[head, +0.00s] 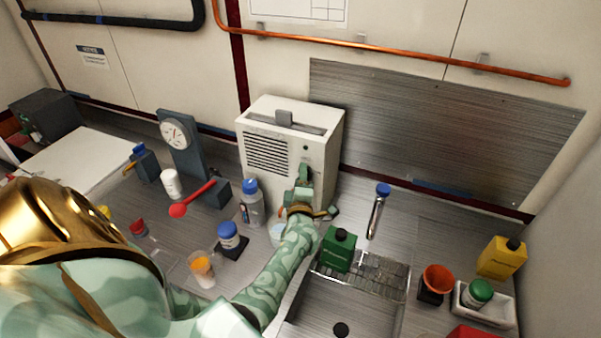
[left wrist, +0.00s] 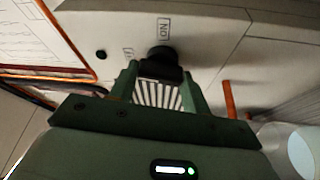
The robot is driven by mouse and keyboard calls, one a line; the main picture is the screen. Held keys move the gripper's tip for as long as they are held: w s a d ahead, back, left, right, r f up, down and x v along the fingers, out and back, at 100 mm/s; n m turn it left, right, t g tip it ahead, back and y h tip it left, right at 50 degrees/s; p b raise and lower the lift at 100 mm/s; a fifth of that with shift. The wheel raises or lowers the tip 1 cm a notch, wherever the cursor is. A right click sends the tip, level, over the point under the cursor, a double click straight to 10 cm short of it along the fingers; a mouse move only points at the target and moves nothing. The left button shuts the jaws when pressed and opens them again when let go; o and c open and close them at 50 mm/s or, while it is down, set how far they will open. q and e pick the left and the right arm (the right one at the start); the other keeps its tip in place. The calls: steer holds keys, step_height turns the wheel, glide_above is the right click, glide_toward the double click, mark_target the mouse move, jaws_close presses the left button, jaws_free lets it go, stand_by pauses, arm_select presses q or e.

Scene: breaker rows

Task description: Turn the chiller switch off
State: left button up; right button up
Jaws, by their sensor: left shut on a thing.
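The chiller (head: 318,150) is a white box with a slotted vent, standing against the back wall. Its switch (left wrist: 161,55) is a dark knob on the panel in the left wrist view. An "ON" label (left wrist: 164,28) is beside the knob, and a fainter label (left wrist: 128,52), too small to read surely, is to its left. My left gripper (head: 303,178) is at the chiller's front face. In the left wrist view its fingers (left wrist: 162,75) are shut on the knob, one on each side. The fingers hide part of the knob, so its exact angle is unclear. My right gripper is not seen.
A blue-capped bottle (head: 251,205) stands left of my left gripper. A blue-topped metal tube (head: 377,215) is to the right. An orange pipe (head: 400,48) runs along the wall above.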

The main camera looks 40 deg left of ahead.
arm_select(q)
steer(key=shift+n+g+p, duration=0.3)
steer(key=shift+n+p, duration=0.45)
steer(key=shift+n, duration=0.35)
steer(key=o, duration=1)
steer(key=shift+c, duration=0.2)
